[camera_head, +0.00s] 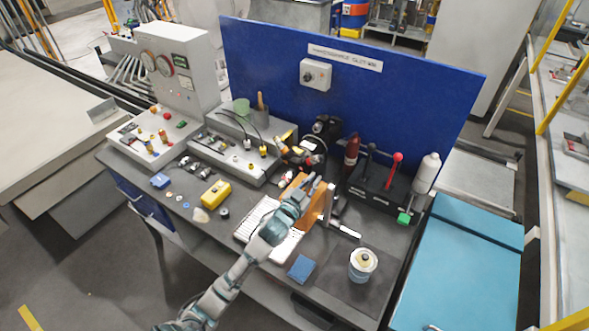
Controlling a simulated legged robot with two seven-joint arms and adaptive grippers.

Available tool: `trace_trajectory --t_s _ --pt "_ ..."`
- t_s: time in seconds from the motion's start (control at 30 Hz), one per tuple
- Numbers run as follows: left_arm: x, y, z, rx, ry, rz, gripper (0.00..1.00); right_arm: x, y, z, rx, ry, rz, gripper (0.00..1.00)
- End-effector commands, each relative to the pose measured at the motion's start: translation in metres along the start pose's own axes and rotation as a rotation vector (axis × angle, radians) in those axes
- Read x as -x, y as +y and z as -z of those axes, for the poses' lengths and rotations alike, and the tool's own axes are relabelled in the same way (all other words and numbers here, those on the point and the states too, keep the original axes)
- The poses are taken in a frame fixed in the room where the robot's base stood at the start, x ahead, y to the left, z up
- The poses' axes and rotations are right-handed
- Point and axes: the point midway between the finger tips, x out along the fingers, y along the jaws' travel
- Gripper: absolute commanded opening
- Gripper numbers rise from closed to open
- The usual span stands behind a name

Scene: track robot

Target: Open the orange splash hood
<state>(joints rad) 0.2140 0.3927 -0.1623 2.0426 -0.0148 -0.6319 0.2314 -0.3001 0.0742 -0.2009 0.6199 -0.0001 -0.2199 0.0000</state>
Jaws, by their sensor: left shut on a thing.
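The orange splash hood (316,209) shows as tilted orange panels over the middle of the workbench, behind a white ribbed tray. My left arm reaches in from the bottom left. My left gripper (309,188) is at the upper part of the hood and is shut on it. The gripper and wrist hide part of the hood, and the exact grip is too small to make out. My right gripper is not in view.
The white ribbed tray (262,222) lies under my forearm. A blue block (300,268) and a white canister (362,265) stand near the front. A black unit with a red-knobbed lever (394,170) stands right of the hood. A blue panel (400,95) closes the back.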

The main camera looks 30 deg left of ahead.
Motion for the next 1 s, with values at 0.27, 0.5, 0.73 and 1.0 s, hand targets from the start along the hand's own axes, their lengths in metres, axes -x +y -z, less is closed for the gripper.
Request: trace_trajectory --t_s 0.27,0.5,0.73,1.0 --pt "0.000 0.049 0.004 0.001 -0.014 -0.004 0.00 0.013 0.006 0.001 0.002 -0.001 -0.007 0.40" --pt "0.000 0.059 0.005 -0.003 -0.015 -0.002 0.00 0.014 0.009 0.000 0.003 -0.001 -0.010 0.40" --pt "0.000 0.059 0.004 -0.003 -0.016 -0.002 0.00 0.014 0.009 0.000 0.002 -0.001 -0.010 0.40" --pt "0.000 0.058 0.006 -0.002 -0.010 -0.001 0.35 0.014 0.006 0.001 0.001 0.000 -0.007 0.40"
